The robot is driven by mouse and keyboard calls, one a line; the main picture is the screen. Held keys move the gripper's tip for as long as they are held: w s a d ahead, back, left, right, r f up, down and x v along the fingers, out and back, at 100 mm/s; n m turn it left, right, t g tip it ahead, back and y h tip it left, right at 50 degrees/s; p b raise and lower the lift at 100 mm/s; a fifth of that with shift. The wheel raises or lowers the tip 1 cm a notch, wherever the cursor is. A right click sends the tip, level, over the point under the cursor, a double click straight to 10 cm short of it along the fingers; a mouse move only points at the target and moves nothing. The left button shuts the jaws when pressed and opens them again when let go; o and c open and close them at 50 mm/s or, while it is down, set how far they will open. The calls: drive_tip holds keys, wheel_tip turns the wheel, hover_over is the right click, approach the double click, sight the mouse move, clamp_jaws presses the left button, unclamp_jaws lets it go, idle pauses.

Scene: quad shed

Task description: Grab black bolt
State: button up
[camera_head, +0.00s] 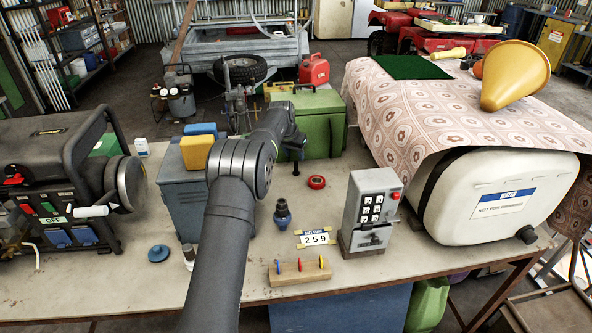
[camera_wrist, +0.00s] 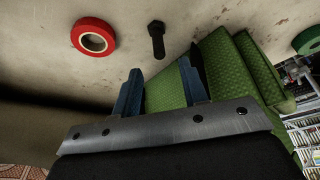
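The black bolt (camera_wrist: 156,40) stands out from the worktop in the wrist view, just beyond the fingertips. In the head view it looks like a small dark upright piece (camera_head: 296,168), left of the red tape roll. My gripper (camera_wrist: 158,68) is open, with its two blue fingers apart and nothing between them. The bolt lies ahead of the gap between the fingers, with clear space between. In the head view my arm reaches over the table and its far end hides the fingers.
The red tape roll (camera_head: 317,182) lies beside the bolt. A green box (camera_head: 319,118) stands close behind. A blue-black fitting (camera_head: 282,214), a grey keypad box (camera_head: 370,211) and a wooden block (camera_head: 299,271) are nearer the front. A blue-grey metal box (camera_head: 184,190) stands left.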

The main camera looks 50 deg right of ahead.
sight(296, 162)
drive_tip(key=shift+a+x, duration=0.15)
drive_tip(key=shift+x, duration=1.8)
drive_tip(key=shift+a+x, duration=0.1)
drive_tip(key=shift+x, duration=1.85)
drive_tip(key=shift+f, duration=0.1)
drive_tip(key=shift+c, duration=0.2)
clamp_jaws()
